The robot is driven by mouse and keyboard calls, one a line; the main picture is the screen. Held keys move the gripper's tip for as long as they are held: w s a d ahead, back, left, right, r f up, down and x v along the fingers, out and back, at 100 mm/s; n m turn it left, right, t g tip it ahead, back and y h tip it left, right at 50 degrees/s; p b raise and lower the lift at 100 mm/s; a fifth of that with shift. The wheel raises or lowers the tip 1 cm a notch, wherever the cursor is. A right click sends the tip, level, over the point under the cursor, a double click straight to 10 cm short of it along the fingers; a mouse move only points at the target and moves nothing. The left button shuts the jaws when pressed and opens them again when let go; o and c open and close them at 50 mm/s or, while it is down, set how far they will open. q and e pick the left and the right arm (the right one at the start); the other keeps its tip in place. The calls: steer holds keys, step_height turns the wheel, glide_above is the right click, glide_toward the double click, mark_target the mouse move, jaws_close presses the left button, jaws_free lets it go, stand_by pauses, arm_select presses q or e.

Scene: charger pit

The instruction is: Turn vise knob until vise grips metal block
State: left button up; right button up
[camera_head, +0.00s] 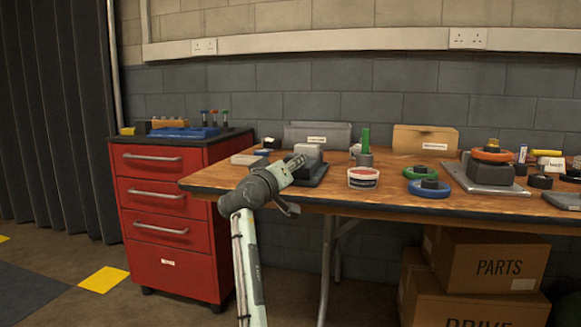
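A grey vise (313,172) stands near the front edge of the wooden table, left of the middle. A light grey block-like part (308,151) shows at its top; I cannot tell whether it is the metal block or a jaw. My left arm rises from the bottom, and its wrist bends right toward the vise. My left gripper (294,166) is at the vise's front left side, overlapping it in the view. Its fingertips are not clear, and I cannot tell whether they touch anything. The vise knob is not clearly visible. My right gripper is not in view.
The table (330,197) also bears a white tub (363,178), a green ring (426,173), a blue ring (429,189) and a device with an orange ring (491,156). A red drawer cabinet (168,215) stands left. Cardboard boxes (480,270) lie under the table.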

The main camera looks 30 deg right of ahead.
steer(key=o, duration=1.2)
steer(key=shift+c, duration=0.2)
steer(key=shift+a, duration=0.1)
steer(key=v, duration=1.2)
